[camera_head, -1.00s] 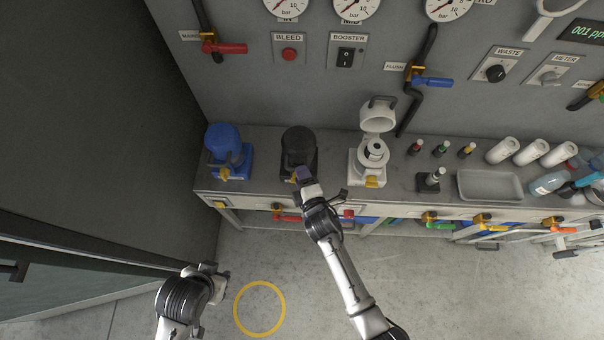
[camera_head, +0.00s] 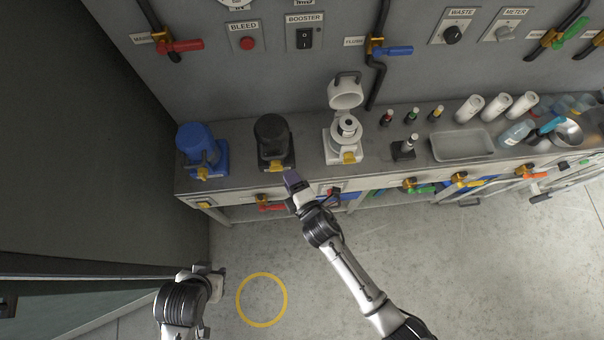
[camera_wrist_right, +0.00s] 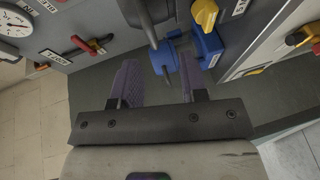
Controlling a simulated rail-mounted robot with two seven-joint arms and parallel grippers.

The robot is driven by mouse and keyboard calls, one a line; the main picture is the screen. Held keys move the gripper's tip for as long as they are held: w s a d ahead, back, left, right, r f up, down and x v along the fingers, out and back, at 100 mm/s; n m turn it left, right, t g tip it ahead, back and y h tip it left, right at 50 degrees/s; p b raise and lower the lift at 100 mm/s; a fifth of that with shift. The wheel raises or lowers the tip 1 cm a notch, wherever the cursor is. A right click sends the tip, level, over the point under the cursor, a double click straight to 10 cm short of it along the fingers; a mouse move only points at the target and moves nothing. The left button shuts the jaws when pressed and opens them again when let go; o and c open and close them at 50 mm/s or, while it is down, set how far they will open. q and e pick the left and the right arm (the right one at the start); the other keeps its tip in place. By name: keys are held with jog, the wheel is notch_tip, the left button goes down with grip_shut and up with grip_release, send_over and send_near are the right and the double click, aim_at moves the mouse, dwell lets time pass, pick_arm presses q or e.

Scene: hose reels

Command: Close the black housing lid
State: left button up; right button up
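The black housing (camera_head: 272,140) stands on the bench between a blue housing (camera_head: 200,148) and a white one. Its rounded black lid sits down over its base; whether it is fully seated I cannot tell. A yellow latch (camera_head: 275,167) shows at its front. My right gripper (camera_head: 293,180) is just in front and to the right of the black housing, apart from it. In the right wrist view its two purple fingers (camera_wrist_right: 156,75) are apart with nothing between them; a dark part of the black housing (camera_wrist_right: 148,12) shows beyond. My left gripper (camera_head: 214,281) is low, above the floor; its fingers are unclear.
The white housing (camera_head: 340,142) has its lid (camera_head: 345,91) raised. Small bottles, a grey tray (camera_head: 462,146) and white cylinders (camera_head: 497,106) stand to its right. Valve handles line the bench front and wall. The floor around the yellow ring (camera_head: 262,300) is clear.

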jog(key=v, duration=0.7)
dwell(0.5)
